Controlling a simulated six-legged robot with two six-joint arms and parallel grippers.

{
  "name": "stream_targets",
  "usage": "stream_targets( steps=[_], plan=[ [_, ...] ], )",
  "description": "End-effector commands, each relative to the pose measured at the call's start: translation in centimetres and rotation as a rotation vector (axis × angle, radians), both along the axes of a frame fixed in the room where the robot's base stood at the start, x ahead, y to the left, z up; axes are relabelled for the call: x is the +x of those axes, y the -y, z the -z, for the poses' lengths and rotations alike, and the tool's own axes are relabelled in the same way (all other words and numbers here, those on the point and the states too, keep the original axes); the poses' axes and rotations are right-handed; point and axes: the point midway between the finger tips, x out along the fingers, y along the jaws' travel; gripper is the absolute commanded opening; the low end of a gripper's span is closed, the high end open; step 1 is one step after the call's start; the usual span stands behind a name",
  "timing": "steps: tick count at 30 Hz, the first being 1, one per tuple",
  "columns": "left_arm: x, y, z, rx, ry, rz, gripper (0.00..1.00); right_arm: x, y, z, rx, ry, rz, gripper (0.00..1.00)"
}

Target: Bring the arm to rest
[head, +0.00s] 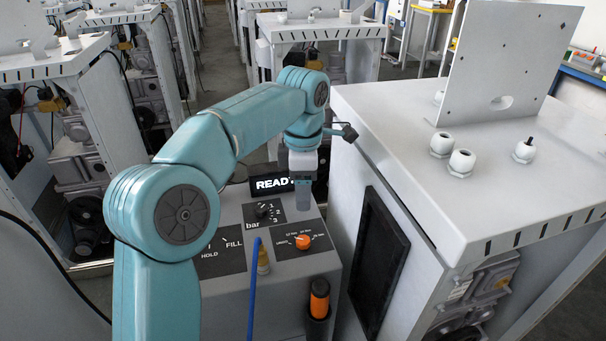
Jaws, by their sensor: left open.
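My left arm comes in from the lower left and bends over a grey control box. Its gripper (303,190) points down over the back of the box, in front of the right end of a black sign reading "READY" (270,184). The fingertips are small here, and I see nothing held between them. I cannot tell whether they touch the box top. My right gripper is out of view.
The box carries a bar dial (263,209), an orange knob (303,241) and a HOLD/FILL panel (220,258). A blue rod (253,290) and an orange-topped handle (319,298) stand at its front. A white cabinet (400,130) stands close on the right.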

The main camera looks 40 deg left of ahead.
Motion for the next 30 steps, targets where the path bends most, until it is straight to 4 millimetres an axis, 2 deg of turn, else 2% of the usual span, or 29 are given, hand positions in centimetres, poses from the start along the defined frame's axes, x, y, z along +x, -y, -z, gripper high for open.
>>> stream_targets(
  steps=[1, 6, 30],
  plan=[
    [0.1, 0.0, -0.9, 0.0, 0.002, 0.001, 0.6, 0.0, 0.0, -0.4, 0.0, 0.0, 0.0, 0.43],
    [0.0, 0.0, -2.0, 0.0, 0.0, 0.0, 0.6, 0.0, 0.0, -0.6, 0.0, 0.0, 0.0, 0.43],
    [-0.3, 0.0, -2.1, 0.0, 0.0, 0.0, 0.6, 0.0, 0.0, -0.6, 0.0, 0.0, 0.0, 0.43]
  ],
)
